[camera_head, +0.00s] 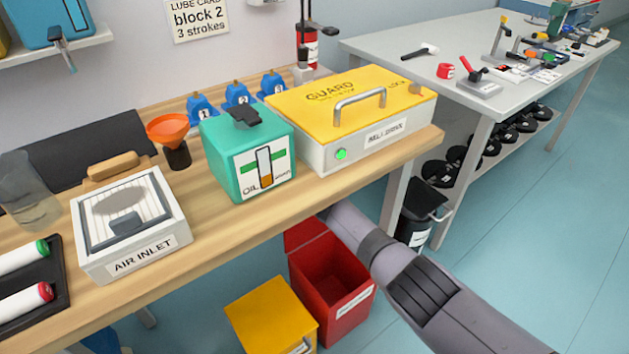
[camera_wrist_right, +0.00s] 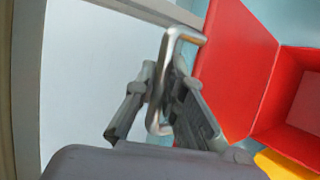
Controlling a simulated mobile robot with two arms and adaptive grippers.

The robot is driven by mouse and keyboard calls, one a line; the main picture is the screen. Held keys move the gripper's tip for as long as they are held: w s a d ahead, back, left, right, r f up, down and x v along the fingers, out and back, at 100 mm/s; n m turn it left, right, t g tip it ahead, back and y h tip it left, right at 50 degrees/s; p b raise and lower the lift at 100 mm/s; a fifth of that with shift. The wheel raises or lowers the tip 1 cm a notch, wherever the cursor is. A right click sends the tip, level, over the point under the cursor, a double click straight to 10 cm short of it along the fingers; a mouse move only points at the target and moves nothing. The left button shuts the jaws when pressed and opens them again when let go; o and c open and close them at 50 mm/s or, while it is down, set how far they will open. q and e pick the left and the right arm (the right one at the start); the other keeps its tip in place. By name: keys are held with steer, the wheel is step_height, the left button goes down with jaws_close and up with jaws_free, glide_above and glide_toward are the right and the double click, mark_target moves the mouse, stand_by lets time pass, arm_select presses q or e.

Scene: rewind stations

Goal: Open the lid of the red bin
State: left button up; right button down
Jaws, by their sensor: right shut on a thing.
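The red bin (camera_head: 334,290) stands on the floor under the front edge of the wooden bench. Its lid (camera_head: 307,238) stands raised at the back, and the red inside shows. In the right wrist view the red lid (camera_wrist_right: 238,65) and the open bin (camera_wrist_right: 292,108) are at the right. My right gripper (camera_wrist_right: 166,78) is shut on a metal bar handle (camera_wrist_right: 181,34) at the lid's edge. In the head view my right arm reaches in under the bench and its fingers are hidden. My left gripper is not in view.
A yellow-lidded bin (camera_head: 270,315) stands left of the red bin. The wooden bench (camera_head: 215,222) overhangs the bins. A black bin (camera_head: 415,222) stands to the right, near the grey table (camera_head: 455,118). The blue floor at right is clear.

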steer(key=shift+r, duration=0.1)
steer(key=c, duration=1.9)
jaws_free()
steer(key=shift+o, duration=1.2)
steer(key=v, duration=1.2)
